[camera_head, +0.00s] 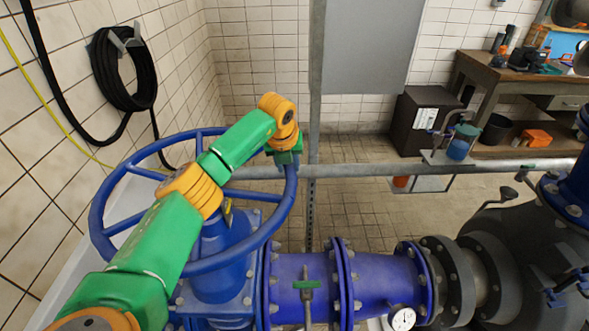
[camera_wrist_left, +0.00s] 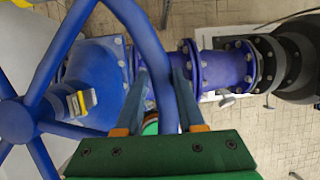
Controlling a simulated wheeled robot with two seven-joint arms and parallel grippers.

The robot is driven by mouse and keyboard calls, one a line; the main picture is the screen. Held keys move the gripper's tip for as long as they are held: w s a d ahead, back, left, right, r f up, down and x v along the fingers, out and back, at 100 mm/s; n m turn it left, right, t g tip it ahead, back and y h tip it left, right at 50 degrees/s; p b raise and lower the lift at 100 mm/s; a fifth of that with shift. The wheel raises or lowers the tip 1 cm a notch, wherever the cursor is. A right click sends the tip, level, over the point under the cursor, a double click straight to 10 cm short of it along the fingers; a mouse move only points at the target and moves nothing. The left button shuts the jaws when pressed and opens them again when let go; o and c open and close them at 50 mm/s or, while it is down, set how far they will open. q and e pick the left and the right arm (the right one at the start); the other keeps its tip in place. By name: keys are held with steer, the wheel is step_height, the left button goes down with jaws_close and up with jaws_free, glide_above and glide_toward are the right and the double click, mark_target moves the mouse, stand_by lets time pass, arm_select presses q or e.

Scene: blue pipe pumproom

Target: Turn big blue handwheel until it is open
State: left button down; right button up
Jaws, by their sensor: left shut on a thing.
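The big blue handwheel (camera_head: 103,199) lies roughly level on top of the blue valve body (camera_head: 221,262) in the head view. My left arm reaches across the wheel. My left gripper (camera_head: 288,166) is at the wheel's far right rim, pointing down. In the left wrist view, my left gripper (camera_wrist_left: 163,95) has one finger on each side of the blue rim (camera_wrist_left: 158,50) and is shut on it. The wheel's hub (camera_wrist_left: 14,120) shows at the left of that view. My right gripper is not in view.
A blue pipe (camera_head: 308,280) runs right from the valve to a grey pump (camera_head: 520,250). A horizontal grey pipe (camera_head: 350,170) and a vertical post (camera_head: 314,120) stand behind the wheel. The tiled wall with a black hose (camera_head: 107,75) is close on the left.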

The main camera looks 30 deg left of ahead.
arm_select(q)
steer(key=shift+w+a+r+n, duration=0.15)
steer(key=shift+w+a+n, duration=0.15)
steer(key=shift+n, duration=0.1)
steer(key=c, duration=0.6)
jaws_free()
steer(key=shift+o, duration=0.4)
steer(key=shift+s, duration=0.2)
